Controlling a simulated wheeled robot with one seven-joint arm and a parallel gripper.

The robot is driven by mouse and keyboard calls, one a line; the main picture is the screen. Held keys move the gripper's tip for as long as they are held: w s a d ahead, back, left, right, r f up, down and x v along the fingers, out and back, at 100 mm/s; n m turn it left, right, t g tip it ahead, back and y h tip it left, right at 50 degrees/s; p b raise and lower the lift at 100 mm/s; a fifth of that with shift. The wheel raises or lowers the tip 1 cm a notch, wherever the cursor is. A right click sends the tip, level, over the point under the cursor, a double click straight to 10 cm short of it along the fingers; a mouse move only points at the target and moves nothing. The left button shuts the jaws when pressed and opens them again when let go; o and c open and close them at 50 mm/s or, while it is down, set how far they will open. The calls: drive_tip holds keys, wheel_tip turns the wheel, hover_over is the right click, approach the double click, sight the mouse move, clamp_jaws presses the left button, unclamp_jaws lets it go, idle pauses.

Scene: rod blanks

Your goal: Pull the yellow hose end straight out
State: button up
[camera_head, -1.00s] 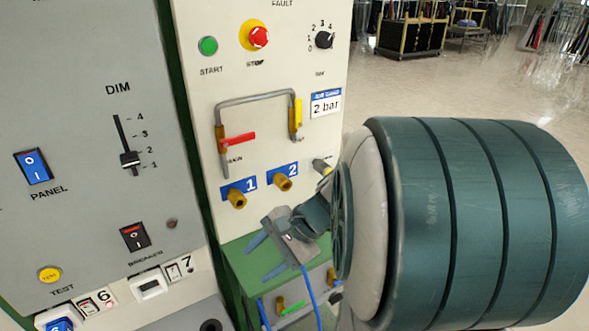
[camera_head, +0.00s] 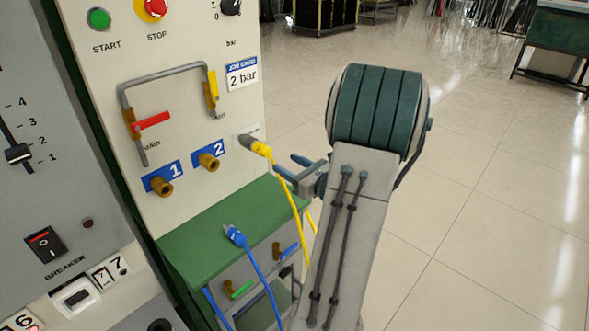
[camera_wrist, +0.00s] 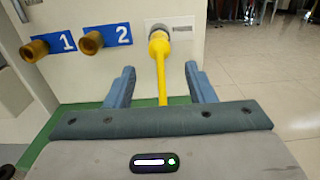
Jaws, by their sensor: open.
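The yellow hose end (camera_head: 260,148) sits in a grey socket (camera_head: 245,139) on the white panel, right of the brass port marked 2. Its yellow hose hangs down from it. In the wrist view the yellow hose end (camera_wrist: 159,45) is ahead of my gripper, with the hose running down between the two blue fingers. My gripper (camera_head: 288,167) is open, just right of and below the hose end in the head view. In the wrist view my gripper (camera_wrist: 158,78) has its fingers apart on both sides of the hose, touching neither visibly.
Brass ports 1 (camera_head: 162,186) and 2 (camera_head: 209,161) are left of the socket. A blue hose end (camera_head: 234,235) lies on the green ledge (camera_head: 200,240) below. A pipe with red (camera_head: 152,121) and yellow handles is above. Open floor lies to the right.

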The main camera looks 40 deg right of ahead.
sight(269, 153)
drive_tip(key=shift+w+a+b, duration=0.2)
drive_tip(key=shift+w, duration=2.4)
drive_tip(key=shift+w+a+b, duration=0.15)
drive_tip(key=shift+w+a, duration=0.05)
drive_tip(key=shift+w, duration=2.35)
drive_tip(key=c, duration=1)
drive_tip(key=shift+c, duration=0.2)
drive_tip(key=shift+s, duration=0.35)
drive_tip(key=shift+s+d, duration=0.1)
drive_tip(key=shift+s, duration=0.35)
drive_tip(key=shift+s+d, duration=0.1)
drive_tip(key=shift+s, duration=1.7)
drive_tip(key=shift+s+d, duration=0.2)
drive_tip(key=shift+s, duration=2.75)
